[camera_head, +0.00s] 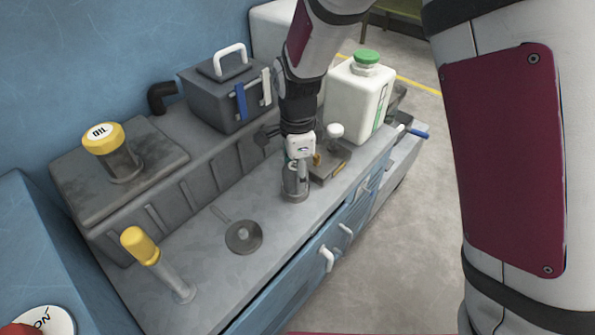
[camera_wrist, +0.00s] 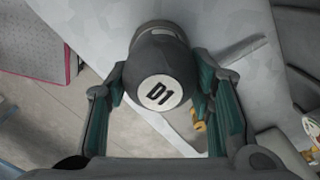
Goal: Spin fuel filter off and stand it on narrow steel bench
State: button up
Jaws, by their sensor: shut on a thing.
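My gripper (camera_head: 296,176) is over the grey worktop, pointing down, near the middle of the head view. In the wrist view, its two green-padded fingers (camera_wrist: 163,108) are on either side of a dark, round-topped cylinder (camera_wrist: 158,65) with a white "D1" disc facing the camera. In the head view, the fingers and wrist hide most of this piece, and a grey round foot (camera_head: 294,196) shows beneath them. I cannot tell whether the piece is seated or lifted. The bench (camera_head: 205,265) has a narrow grey metal top above a blue front.
A yellow-capped post (camera_head: 140,246) and a round metal disc (camera_head: 243,237) stand on the left part of the top. Behind are an "OIL" cap (camera_head: 103,137) and a dark handled box (camera_head: 224,92). A white green-capped jug (camera_head: 360,98) stands right of my arm.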

jog(key=shift+n, duration=1)
jog(key=n, duration=0.4)
jog(key=shift+f, duration=0.1)
jog(key=shift+a+n, duration=0.1)
jog(key=shift+n, duration=0.5)
jog(key=n, duration=0.4)
jog(key=shift+a+f+n, duration=0.1)
jog(key=shift+n, duration=0.4)
jog(key=n, duration=0.5)
jog(key=shift+a+p, duration=0.1)
jog(key=shift+p, duration=0.25)
